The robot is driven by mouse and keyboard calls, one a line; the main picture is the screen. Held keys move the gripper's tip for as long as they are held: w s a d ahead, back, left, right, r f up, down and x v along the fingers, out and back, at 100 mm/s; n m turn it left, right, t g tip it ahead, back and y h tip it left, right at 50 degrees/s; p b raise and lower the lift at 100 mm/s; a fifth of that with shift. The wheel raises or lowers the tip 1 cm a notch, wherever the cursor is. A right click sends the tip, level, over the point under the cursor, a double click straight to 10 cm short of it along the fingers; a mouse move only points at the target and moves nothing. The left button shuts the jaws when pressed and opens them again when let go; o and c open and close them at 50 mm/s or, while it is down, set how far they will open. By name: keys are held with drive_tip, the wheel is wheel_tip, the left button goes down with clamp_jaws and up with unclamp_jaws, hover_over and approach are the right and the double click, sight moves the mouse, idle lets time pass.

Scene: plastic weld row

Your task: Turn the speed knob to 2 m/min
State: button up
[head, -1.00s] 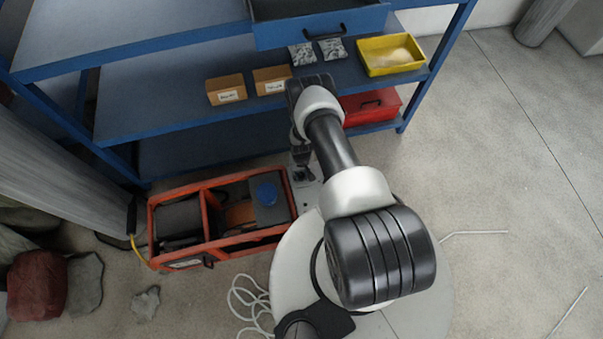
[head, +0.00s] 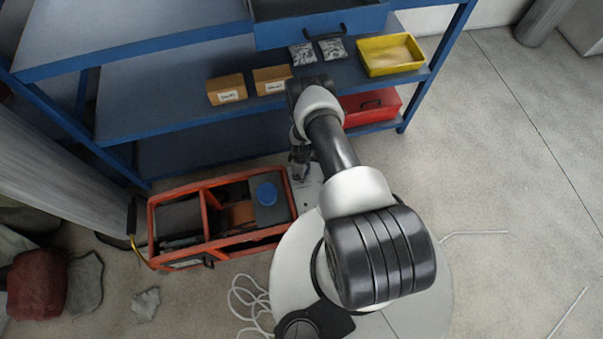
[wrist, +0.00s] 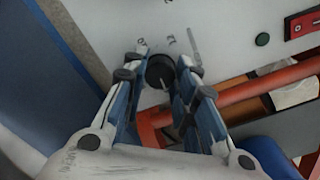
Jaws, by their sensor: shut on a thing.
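The speed knob (wrist: 160,71) is a round black dial with a pale pointer line on a white panel (wrist: 118,18), seen in the wrist view. My gripper (wrist: 162,75) has its two blue-sided fingers closed on either side of the knob. Small dark markings are printed on the panel above the knob, too small to read surely. The pale line on the knob points toward the lower right in the picture. In the head view my gripper (head: 301,160) reaches down beside the white panel (head: 306,188), and my arm hides much of it; the knob cannot be made out there.
Blue shelving (head: 150,120) with boxes and a yellow tray (head: 390,54) is close behind.

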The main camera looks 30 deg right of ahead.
drive_tip(key=n, duration=0.4)
drive_tip(key=shift+n, duration=2.9)
drive_tip(key=o, duration=1.1)
drive_tip(key=shift+r, duration=0.1)
wheel_tip(320, 180, up, 12)
drive_tip(key=shift+f, duration=0.1)
